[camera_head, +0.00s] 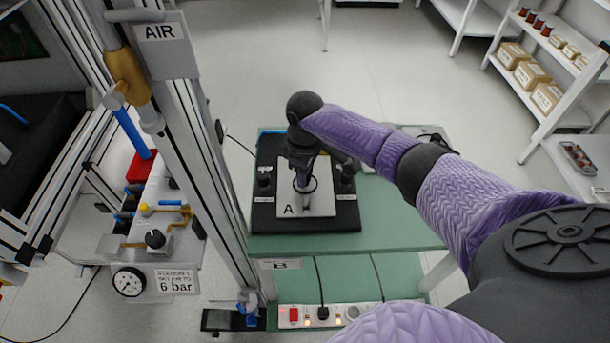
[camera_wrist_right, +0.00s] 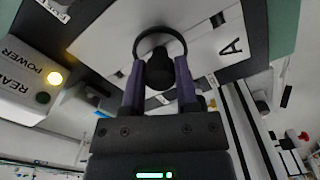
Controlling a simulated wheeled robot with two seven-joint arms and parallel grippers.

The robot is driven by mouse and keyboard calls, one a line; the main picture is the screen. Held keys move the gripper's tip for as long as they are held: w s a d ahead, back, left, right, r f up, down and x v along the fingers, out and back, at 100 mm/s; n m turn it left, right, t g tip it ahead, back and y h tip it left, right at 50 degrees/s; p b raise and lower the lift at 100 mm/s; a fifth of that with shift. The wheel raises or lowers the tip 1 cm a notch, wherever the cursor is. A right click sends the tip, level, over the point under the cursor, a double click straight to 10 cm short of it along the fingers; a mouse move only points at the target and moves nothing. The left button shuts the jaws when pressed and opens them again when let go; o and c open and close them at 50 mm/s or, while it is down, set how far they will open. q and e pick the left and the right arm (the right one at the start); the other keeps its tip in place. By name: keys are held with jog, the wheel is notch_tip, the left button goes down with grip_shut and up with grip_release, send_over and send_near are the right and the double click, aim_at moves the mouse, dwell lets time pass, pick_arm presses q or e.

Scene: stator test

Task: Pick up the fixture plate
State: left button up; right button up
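The fixture plate (camera_head: 318,204) is a pale flat plate marked A, with a dark upright handle and ring in its middle. It lies on a black base (camera_head: 262,219) on the green bench. In the right wrist view the plate (camera_wrist_right: 205,48) fills the top, with the dark knob (camera_wrist_right: 159,68) and black ring (camera_wrist_right: 163,29). My right gripper (camera_head: 304,178) points down over the plate's middle and hides part of it. In the wrist view its fingers (camera_wrist_right: 160,85) stand on both sides of the knob; whether they press on it is unclear. My left gripper is out of view.
Dark knobs on the base (camera_head: 264,181) flank the plate. An aluminium post with an AIR box (camera_head: 168,45) rises left of the green bench (camera_head: 385,222). A power strip (camera_head: 335,316) lies below. The bench right of the base is mostly clear.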

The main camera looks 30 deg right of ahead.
grip_shut()
dwell(1.0)
